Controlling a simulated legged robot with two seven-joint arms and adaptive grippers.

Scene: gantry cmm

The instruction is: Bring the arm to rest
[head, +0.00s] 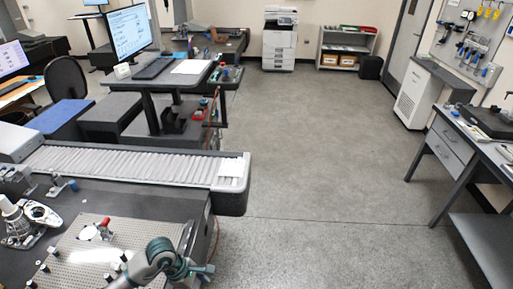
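One arm of mine, grey with teal joints, rises from the bottom edge left of the middle in the head view, so I take it as my left. Its far end, with my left gripper (204,271), points right, near the right edge of the dark machine table. The fingers are small and partly hidden, so I cannot tell whether they are open or shut. No held object shows. My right arm and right gripper are out of view.
A perforated plate (75,258) with small posts lies on the machine table, beside and behind the arm. A ribbed gantry cover (130,166) crosses behind it. The grey floor (320,190) is clear to the right, up to a workbench (462,150) with drawers.

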